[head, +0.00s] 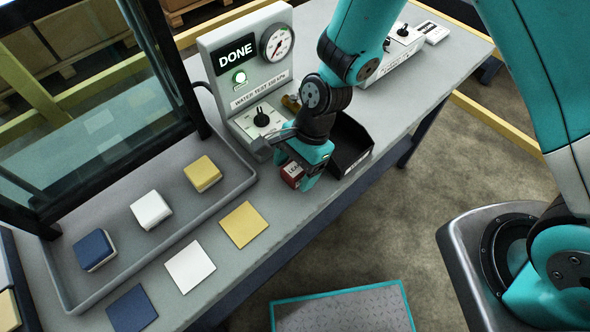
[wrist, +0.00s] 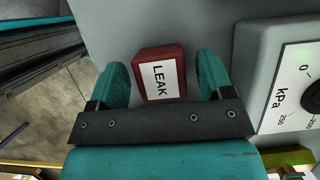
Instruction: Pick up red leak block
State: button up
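The red leak block (wrist: 144,62) has a white label reading LEAK. In the wrist view it lies between the two teal fingers of my gripper (wrist: 162,82), with a thin gap on the left and a wider one on the right. My gripper is open. In the head view the block (head: 291,170) shows partly at my gripper (head: 304,170), low over the grey table; the rest of it is hidden by the fingers.
The water test station (head: 255,87) with a gauge and DONE display stands behind my gripper. A black open bin (head: 352,160) is close on its right. A grey tray (head: 185,210) with blue, white and yellow blocks is at left, with flat coloured squares in front.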

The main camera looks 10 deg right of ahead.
jog(key=c, duration=0.8)
jog(key=shift+r, duration=0.1)
jog(key=shift+c, duration=0.2)
